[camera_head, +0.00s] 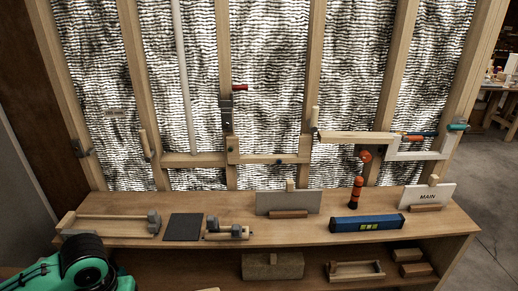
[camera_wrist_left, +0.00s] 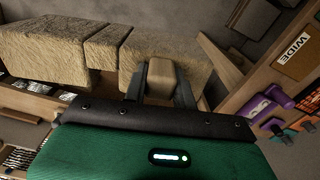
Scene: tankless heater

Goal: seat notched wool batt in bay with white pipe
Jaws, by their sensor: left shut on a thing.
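A tan wool batt (camera_wrist_left: 45,55) spans the upper part of the left wrist view, with a narrower stepped section near its middle. A pale block-shaped grip (camera_wrist_left: 160,78) sits against its near side. My left gripper (camera_wrist_left: 161,84) is shut on that grip, one finger on each side. In the head view the white pipe (camera_head: 181,75) runs upright in a foil-backed bay between two wooden studs. My green left arm shows at the lower left, well below that bay; its fingers and the batt are out of that view. My right gripper is not in view.
A wooden bench (camera_head: 345,214) stands before the wall, carrying a dark plate (camera_head: 183,227), a blue level (camera_head: 367,223), an orange-black tool (camera_head: 356,192) and a MAIN sign (camera_head: 428,195). A wooden crosspiece (camera_head: 195,160) crosses the pipe bay low down. A tan block (camera_head: 272,266) lies on the lower shelf.

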